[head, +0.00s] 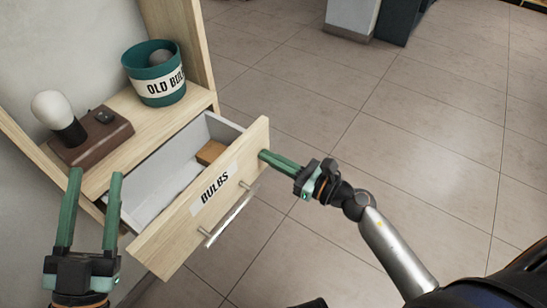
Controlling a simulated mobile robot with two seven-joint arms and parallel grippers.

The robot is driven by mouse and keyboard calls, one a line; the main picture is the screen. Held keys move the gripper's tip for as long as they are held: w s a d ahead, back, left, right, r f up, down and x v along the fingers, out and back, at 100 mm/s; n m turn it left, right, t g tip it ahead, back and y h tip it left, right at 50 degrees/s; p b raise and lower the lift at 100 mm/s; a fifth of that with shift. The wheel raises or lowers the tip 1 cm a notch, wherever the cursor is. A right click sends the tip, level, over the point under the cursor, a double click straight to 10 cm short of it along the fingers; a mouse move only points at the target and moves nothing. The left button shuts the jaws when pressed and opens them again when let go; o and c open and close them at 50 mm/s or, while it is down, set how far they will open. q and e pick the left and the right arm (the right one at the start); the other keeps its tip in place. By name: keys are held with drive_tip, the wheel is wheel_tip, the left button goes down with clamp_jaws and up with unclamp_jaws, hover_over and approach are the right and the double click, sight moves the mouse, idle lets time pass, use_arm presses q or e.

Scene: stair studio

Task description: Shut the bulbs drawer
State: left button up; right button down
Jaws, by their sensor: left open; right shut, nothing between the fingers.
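The bulbs drawer (245,172) is pulled out of a light wooden unit. Its front carries a white label reading "BULBS" and a metal bar handle (230,217). Inside the drawer lies a small brown block (211,152) near the back right. My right gripper (263,156) is shut and empty, with its fingertips at the right end of the drawer front; I cannot tell if they press on it. My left gripper (95,173) is open and empty at the lower left, in front of the unit near the drawer's left side.
On the unit's top stand a teal bucket (150,72) labelled "OLD BU…" with a bulb in it, and a brown base (95,138) with a black socket and white bulb (54,108). A wooden side panel (190,40) rises behind.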

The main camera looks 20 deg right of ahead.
sight(226, 133)
drive_tip(key=x, duration=0.9)
drive_tip(key=shift+w+a, duration=0.1)
drive_tip(key=shift+w, duration=0.1)
drive_tip(key=x, duration=0.3)
drive_tip(key=shift+w+a, duration=0.25)
drive_tip(key=shift+w, duration=0.05)
use_arm(q)
drive_tip(key=shift+s+d+r+m+h, duration=0.25)
drive_tip(key=shift+s+r+h, duration=0.25)
drive_tip(key=shift+r, duration=0.25)
use_arm(e)
drive_tip(key=shift+w+r, duration=0.1)
drive_tip(key=shift+r, duration=0.1)
use_arm(q)
drive_tip(key=shift+s, duration=0.1)
